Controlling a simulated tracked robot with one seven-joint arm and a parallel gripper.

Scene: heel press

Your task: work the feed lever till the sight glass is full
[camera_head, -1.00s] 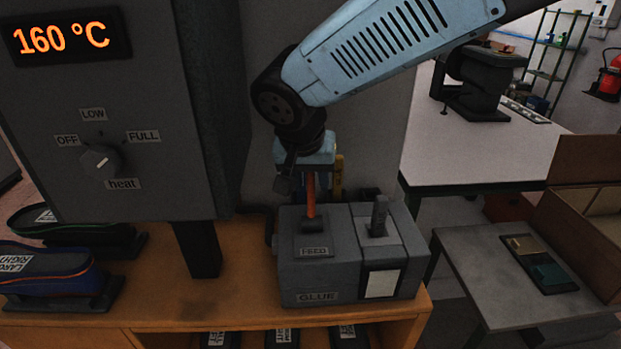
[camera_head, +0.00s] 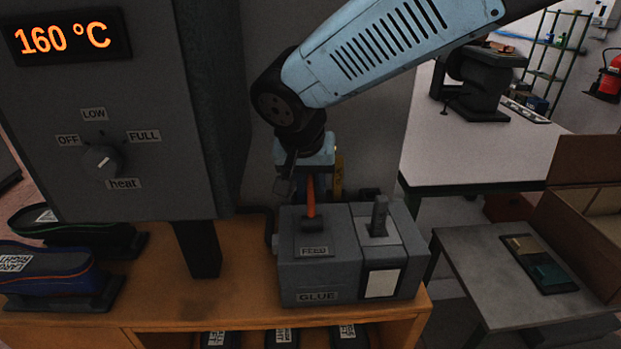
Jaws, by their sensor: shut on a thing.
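The grey glue unit (camera_head: 335,272) stands on the orange bench, with FEED and GLUE labels on its front. The orange-red feed lever (camera_head: 311,197) rises from the FEED side. My gripper (camera_head: 306,180) is above the unit, shut on the upper part of the lever; its fingertips are partly hidden. A pale, blank rectangular panel (camera_head: 382,284) is on the unit's right front; I cannot tell whether it is the sight glass, and no fill level shows.
A grey lever (camera_head: 379,216) stands on the unit's right half. The heat cabinet (camera_head: 95,170) at left reads 160 °C. Shoes (camera_head: 50,276) sit on the bench at left. A small side table (camera_head: 480,290) is at right.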

